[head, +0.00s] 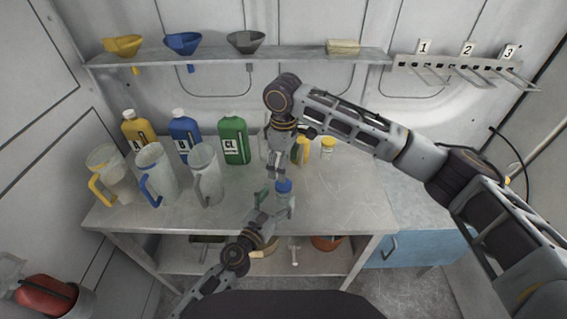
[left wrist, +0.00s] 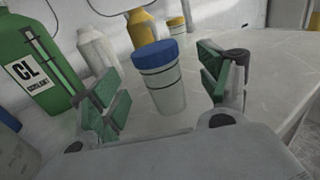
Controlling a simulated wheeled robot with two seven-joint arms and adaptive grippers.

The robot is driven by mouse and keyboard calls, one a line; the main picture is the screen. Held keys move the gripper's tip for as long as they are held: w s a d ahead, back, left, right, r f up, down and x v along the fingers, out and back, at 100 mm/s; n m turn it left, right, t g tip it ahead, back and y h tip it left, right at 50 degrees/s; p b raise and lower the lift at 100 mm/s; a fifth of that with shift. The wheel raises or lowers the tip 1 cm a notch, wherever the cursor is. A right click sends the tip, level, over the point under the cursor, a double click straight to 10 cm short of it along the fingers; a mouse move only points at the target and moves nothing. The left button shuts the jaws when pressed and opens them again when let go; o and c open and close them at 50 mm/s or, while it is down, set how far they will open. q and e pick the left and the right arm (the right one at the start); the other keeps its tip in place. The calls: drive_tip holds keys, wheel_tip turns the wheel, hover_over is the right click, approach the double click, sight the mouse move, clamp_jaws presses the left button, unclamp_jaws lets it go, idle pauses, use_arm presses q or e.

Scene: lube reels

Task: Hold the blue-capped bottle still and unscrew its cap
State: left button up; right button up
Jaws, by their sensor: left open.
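The blue-capped bottle (head: 285,199) stands upright near the front edge of the workbench. It is a small clear bottle with dark bands and a blue cap (head: 283,185). My left gripper (head: 268,203) is open and low beside the bottle. In the left wrist view the bottle (left wrist: 165,92) shows between the two spread green-padded fingers, with gaps on both sides. My right gripper (head: 277,172) points down from above, just over and slightly left of the cap. Its fingers are too small and overlapped to tell whether they are open.
Yellow (head: 137,131), blue (head: 186,137) and green (head: 234,140) jugs stand behind clear pitchers (head: 156,174) at left. A yellow-lidded jar (head: 328,147) stands behind, right of my right gripper. A funnel shelf (head: 230,57) spans the wall. The bench's right side is clear.

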use_arm(q)
drive_tip(key=shift+v, duration=3.95)
drive_tip(key=shift+f, duration=0.1)
drive_tip(key=shift+o, duration=0.2)
drive_tip(key=shift+s+f, duration=0.1)
